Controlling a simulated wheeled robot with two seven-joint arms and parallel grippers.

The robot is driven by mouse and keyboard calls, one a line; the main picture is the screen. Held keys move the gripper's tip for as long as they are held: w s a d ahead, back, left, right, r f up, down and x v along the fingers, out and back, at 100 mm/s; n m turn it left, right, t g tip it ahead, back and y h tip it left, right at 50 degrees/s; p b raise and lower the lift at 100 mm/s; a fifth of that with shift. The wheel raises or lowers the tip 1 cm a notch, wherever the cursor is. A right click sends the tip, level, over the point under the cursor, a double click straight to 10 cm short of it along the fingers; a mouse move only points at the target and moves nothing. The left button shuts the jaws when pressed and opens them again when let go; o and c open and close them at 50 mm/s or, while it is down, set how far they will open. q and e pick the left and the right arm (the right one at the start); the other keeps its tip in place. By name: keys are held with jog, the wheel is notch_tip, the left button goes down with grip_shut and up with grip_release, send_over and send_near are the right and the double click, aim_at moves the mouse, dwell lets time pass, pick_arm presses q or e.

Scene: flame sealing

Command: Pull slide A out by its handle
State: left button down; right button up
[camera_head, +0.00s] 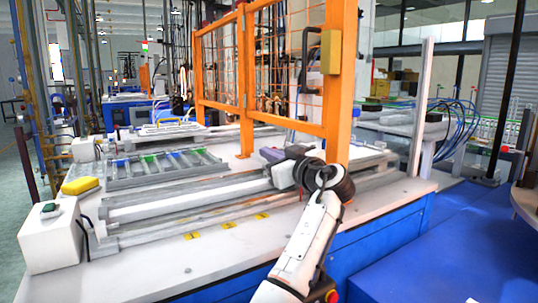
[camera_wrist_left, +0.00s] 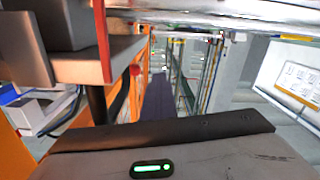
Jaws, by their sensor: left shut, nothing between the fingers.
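The long silver slide assembly (camera_head: 190,198) lies along the front of the white bench. I cannot read which slide is A, and its handle cannot be made out clearly. My left gripper (camera_head: 278,160) is at the right end of the slide assembly, its dark wrist bent over the rail. It is shut with nothing in it. Whether it touches the slide cannot be told. In the left wrist view a silver rail (camera_wrist_left: 215,18) crosses the top, above my grey gripper body. My right gripper is not in view.
An orange mesh guard frame (camera_head: 343,85) stands close behind my left wrist. A roller rack (camera_head: 165,168) lies behind the slide. A white box (camera_head: 50,238) with a green button and a yellow block (camera_head: 80,186) sit at the left end. The bench front (camera_head: 215,262) is clear.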

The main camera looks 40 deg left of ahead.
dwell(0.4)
pick_arm(q)
jog(key=c, duration=1.8)
grip_release()
jog(key=shift+c, duration=0.2)
jog(key=shift+d, duration=0.1)
jog(key=b+v, duration=0.1)
jog(key=v, duration=0.9)
jog(key=shift+s, duration=0.1)
